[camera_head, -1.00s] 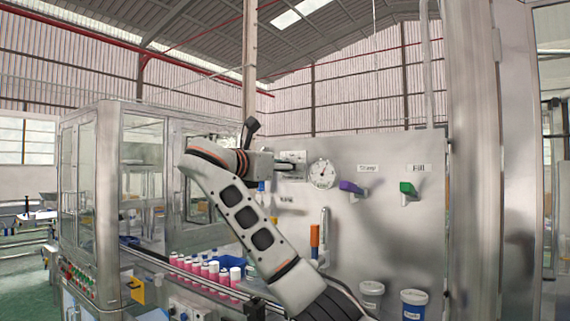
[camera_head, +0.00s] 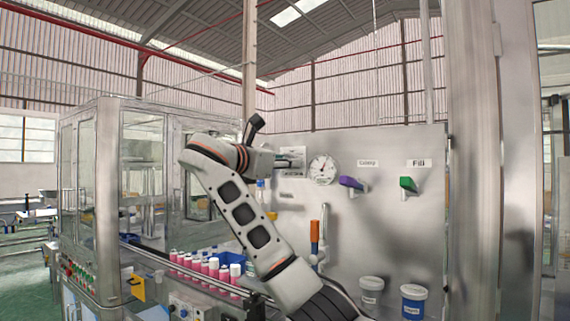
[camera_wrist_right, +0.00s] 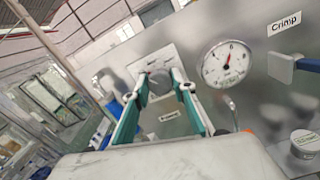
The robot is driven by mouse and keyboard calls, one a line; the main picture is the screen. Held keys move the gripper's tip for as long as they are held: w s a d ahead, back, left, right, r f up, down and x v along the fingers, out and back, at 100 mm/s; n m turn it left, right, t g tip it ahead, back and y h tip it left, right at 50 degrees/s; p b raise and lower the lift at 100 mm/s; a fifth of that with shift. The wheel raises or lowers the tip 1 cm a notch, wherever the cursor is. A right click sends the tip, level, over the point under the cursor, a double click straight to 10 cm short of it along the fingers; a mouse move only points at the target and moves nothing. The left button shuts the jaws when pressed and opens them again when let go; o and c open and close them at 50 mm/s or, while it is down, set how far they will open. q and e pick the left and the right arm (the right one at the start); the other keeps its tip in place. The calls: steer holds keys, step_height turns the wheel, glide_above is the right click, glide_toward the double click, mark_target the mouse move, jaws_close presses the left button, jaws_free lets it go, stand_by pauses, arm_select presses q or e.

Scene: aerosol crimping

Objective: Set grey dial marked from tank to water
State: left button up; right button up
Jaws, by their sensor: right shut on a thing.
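The grey dial (camera_wrist_right: 158,84) sits on a pale marked plate (camera_wrist_right: 160,62) on the metal panel, in the right wrist view. My right gripper (camera_wrist_right: 160,78) has its two green-padded fingers on either side of the dial and is shut on it. The marks on the plate are too small to read, so I cannot tell where the dial points. In the head view my right gripper (camera_head: 287,162) reaches the plate (camera_head: 294,153) from the left, and the dial is hidden. My left gripper is not in view.
A round gauge (camera_head: 323,169) is close right of the plate. Purple (camera_head: 352,184) and green (camera_head: 408,185) handles stick out under the Crimp and Fill labels. An orange-handled lever (camera_head: 315,230) and two buckets (camera_head: 371,290) (camera_head: 414,301) are below. Pink bottles (camera_head: 205,268) line the conveyor.

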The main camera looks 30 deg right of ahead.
steer(key=shift+s+m, duration=0.1)
steer(key=shift+m, duration=3.4)
steer(key=o, duration=1.1)
steer(key=v, duration=1.2)
steer(key=shift+s, duration=0.1)
